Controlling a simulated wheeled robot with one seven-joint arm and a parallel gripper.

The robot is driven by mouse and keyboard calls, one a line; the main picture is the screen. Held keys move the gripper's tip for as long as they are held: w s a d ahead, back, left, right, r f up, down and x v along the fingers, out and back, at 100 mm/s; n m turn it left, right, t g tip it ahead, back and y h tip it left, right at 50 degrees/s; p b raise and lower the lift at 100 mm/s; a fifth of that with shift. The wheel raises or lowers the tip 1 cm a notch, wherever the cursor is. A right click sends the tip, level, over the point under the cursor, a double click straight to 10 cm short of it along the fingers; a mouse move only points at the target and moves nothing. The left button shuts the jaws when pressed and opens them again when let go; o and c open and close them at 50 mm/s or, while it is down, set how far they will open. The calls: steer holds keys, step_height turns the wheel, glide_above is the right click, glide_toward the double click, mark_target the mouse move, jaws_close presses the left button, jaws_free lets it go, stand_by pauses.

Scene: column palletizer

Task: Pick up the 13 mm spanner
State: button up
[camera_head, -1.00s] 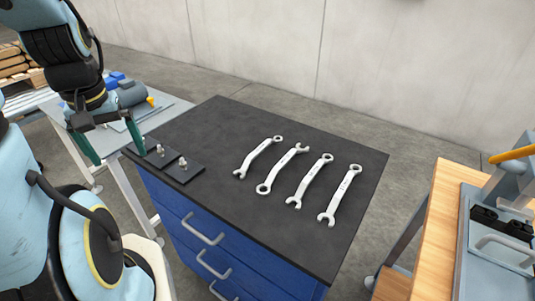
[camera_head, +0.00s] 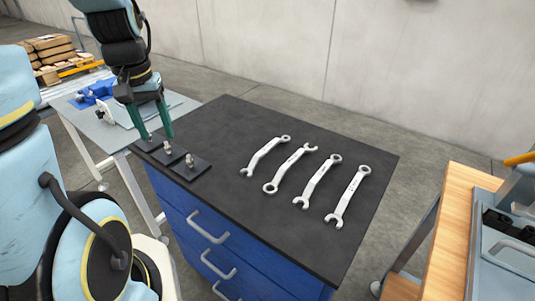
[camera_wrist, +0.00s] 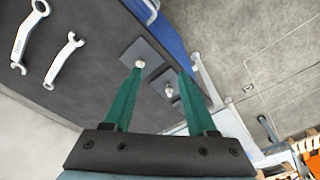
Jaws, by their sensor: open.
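Four spanners lie apart in a row on the dark top of the blue cabinet (camera_head: 240,115). From left to right they are the first spanner (camera_head: 265,155), the second (camera_head: 290,169), the third (camera_head: 318,181) and the fourth (camera_head: 348,196). Their size markings are too small to read, so I cannot tell which is the 13 mm one. Two spanners also show at the left of the wrist view (camera_wrist: 62,60). My gripper (camera_head: 157,138) has green fingers, is open and empty, and is over the bolt plates, left of the spanners.
Dark plates with upright bolts (camera_head: 190,163) sit at the cabinet's left front edge, close under my fingers. A grey table (camera_head: 110,133) stands at left. A wooden bench (camera_head: 455,215) stands at right. The cabinet top between bolts and spanners is clear.

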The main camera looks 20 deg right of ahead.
steer(key=w+d+f+m+b, duration=0.25)
steer(key=d+m, duration=0.25)
steer(key=d, duration=0.9)
steer(key=m+g, duration=0.1)
steer(key=m, duration=0.3)
glide_above(267, 147)
steer(key=shift+y, duration=0.3)
step_height(267, 147, down, 5)
steer(key=shift+a+r, duration=0.1)
steer(key=shift+r, duration=0.05)
steer(key=shift+f+p, duration=0.85)
steer(key=shift+f, duration=1.8)
steer(key=shift+c, duration=0.2)
jaws_close()
